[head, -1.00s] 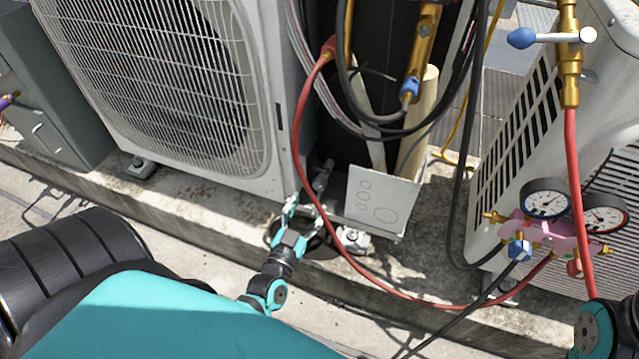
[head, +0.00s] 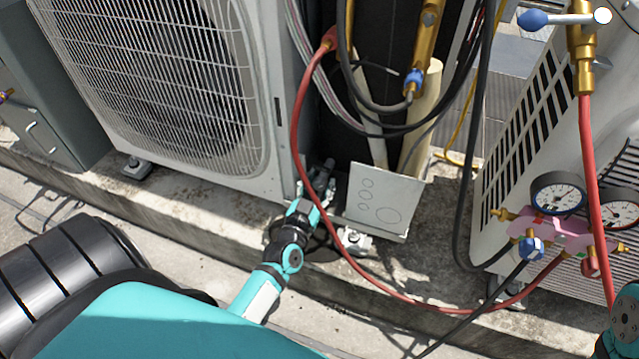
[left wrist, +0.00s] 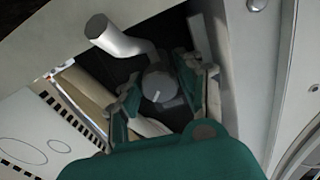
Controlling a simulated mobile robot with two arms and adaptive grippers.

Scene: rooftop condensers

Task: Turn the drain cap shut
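The drain cap (left wrist: 157,86) is a small round grey cap with a white line on its face, seen in the left wrist view. My left gripper (left wrist: 162,84) is open, with one finger on each side of the cap; whether either finger touches it I cannot tell. In the head view my left gripper (head: 311,192) reaches into the dark gap beside the large condenser, near its lower corner, and the cap cannot be made out there. My right gripper is out of the picture; only part of my right arm shows at the lower right.
A pale bent pipe (left wrist: 115,38) is close to the fingers. The large condenser (head: 170,90) stands left of the gripper and a white plate (head: 378,203) right of it. A red hose (head: 296,135) hangs close by. Pressure gauges (head: 558,192) are at the right.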

